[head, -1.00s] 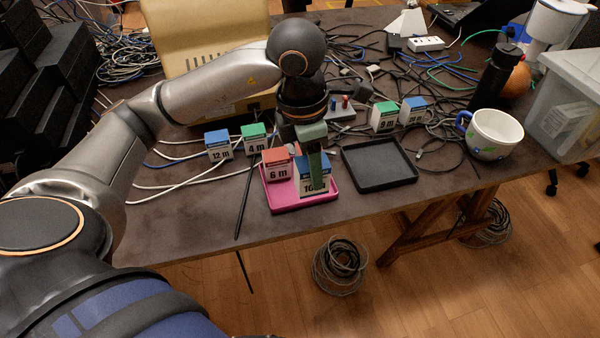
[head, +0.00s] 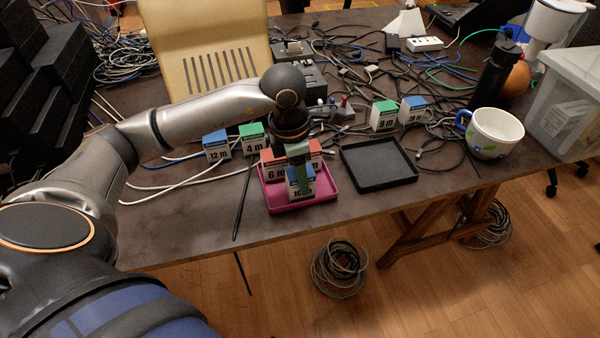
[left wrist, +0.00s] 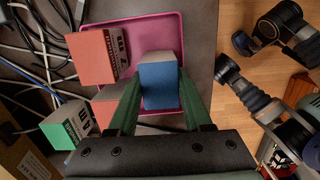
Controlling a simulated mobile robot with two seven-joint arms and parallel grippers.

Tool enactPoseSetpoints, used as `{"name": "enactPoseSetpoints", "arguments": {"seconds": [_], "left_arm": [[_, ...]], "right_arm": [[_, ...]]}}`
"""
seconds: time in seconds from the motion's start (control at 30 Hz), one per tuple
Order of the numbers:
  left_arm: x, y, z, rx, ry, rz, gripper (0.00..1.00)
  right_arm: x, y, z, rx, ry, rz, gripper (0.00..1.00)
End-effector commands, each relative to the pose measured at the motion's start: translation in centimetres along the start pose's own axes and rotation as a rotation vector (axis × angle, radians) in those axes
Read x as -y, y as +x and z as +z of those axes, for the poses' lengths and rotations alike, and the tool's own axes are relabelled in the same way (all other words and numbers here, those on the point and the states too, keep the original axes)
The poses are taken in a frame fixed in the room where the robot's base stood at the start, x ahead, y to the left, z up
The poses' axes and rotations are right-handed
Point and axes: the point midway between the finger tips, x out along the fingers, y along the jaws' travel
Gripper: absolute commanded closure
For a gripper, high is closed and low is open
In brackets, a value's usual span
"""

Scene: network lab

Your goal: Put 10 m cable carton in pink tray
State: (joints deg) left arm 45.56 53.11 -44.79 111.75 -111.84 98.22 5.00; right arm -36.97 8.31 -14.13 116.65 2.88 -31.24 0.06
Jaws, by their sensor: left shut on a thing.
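The 10 m cable carton (head: 301,189), white with a blue top, is between the fingers of my left gripper (head: 302,172). The gripper is shut on it; in the left wrist view green fingers (left wrist: 157,102) flank the carton's blue top (left wrist: 160,85). The carton is inside the outline of the pink tray (head: 329,190), near its front. I cannot tell whether its base touches the tray floor. The tray also shows in the left wrist view (left wrist: 160,24).
A red-topped 6 m carton (head: 273,165) and another red-topped carton (head: 312,152) stand at the tray's back, close to the gripper. Blue 12 m (head: 216,145) and green 4 m (head: 252,139) cartons stand left. An empty black tray (head: 378,165) lies right.

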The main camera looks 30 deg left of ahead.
Motion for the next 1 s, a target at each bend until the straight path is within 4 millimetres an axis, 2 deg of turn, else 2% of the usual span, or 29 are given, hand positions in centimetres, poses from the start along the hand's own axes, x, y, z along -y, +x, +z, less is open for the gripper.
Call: {"name": "enactPoseSetpoints", "arguments": {"seconds": [0.17, 0.2, 0.43, 0.77, 0.87, 1.0], "left_arm": [[0.0, 0.5, 0.0, 0.001, 0.000, 0.000, 1.00], [0.0, 0.3, 0.0, 0.000, 0.000, 0.000, 0.46], [0.0, 0.3, 0.0, 0.000, 0.000, 0.000, 0.20], [0.0, -0.2, 0.0, 0.000, -0.001, 0.000, 0.20], [0.0, -1.4, 0.1, 0.003, -0.001, 0.001, 0.20], [-0.1, -4.4, 0.1, 0.005, -0.001, 0.004, 0.20]], "right_arm": [[-0.1, 0.3, 0.2, -0.003, -0.001, 0.001, 0.50], [-0.1, 0.2, 0.1, -0.003, -0.001, 0.001, 0.50], [-0.1, 0.2, 0.0, -0.004, -0.001, 0.002, 0.50], [-0.1, -0.1, -0.4, -0.005, -0.001, 0.002, 0.50], [-0.1, -0.2, -0.5, -0.005, -0.001, 0.002, 0.50], [0.0, -0.4, -0.7, -0.005, -0.001, 0.001, 0.50]]}}
